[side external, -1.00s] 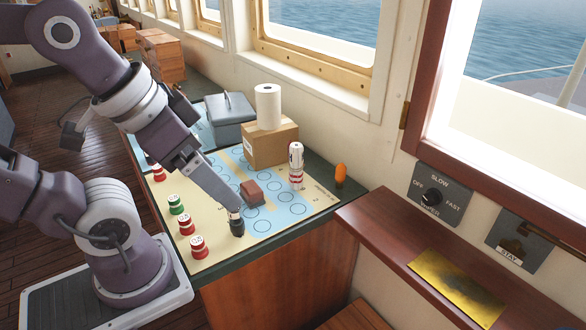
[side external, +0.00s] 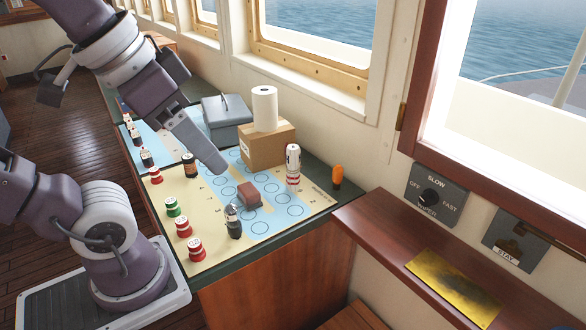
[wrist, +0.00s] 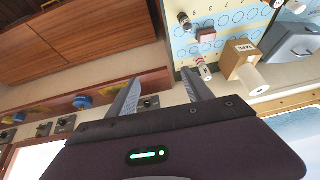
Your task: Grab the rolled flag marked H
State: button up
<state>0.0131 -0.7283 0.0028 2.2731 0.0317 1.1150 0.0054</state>
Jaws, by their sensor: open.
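Several short rolls stand on the chart board; I cannot read a letter H on any of them. A white and red roll (side external: 293,165) stands upright in front of the cardboard box, and also shows in the wrist view (wrist: 204,71). Red and white rolls (side external: 183,227) and a green one (side external: 172,206) stand along the left. My gripper (side external: 222,170) is above the board, left of the white and red roll and apart from it. In the wrist view its two fingers (wrist: 162,74) are spread and empty.
A brown block (side external: 249,195) lies between the black and white roll and the white and red roll. The cardboard box (side external: 266,146) carries a paper roll (side external: 264,108). A grey case (side external: 227,118) is behind. An orange-topped object (side external: 337,176) stands at the right edge.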

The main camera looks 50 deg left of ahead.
jog(key=w+a+f+m+g+y, duration=0.25)
jog(key=a+m+y, duration=0.25)
jog(key=a, duration=0.3)
jog(key=w+a+f+m+g+y, duration=0.1)
jog(key=w+a+f+m+y, duration=0.1)
jog(key=w+a+m+y, duration=0.45)
jog(key=w+a+r+m+t, duration=0.1)
jog(key=w+a+r+m, duration=0.1)
jog(key=a+m, duration=0.1)
jog(key=m+t+y, duration=0.3)
jog(key=m+t, duration=0.5)
jog(key=m, duration=0.3)
send_over(292, 175)
jog(key=v, duration=0.2)
jog(key=f, duration=0.2)
jog(key=shift+h, duration=0.25)
notch_tip(292, 175, down, 20)
jog(key=shift+s+d+f, duration=0.1)
jog(key=x, duration=0.6)
jog(key=shift+r, duration=0.25)
jog(key=shift+w+a, duration=0.35)
jog(key=shift+w, duration=0.05)
grip_shut()
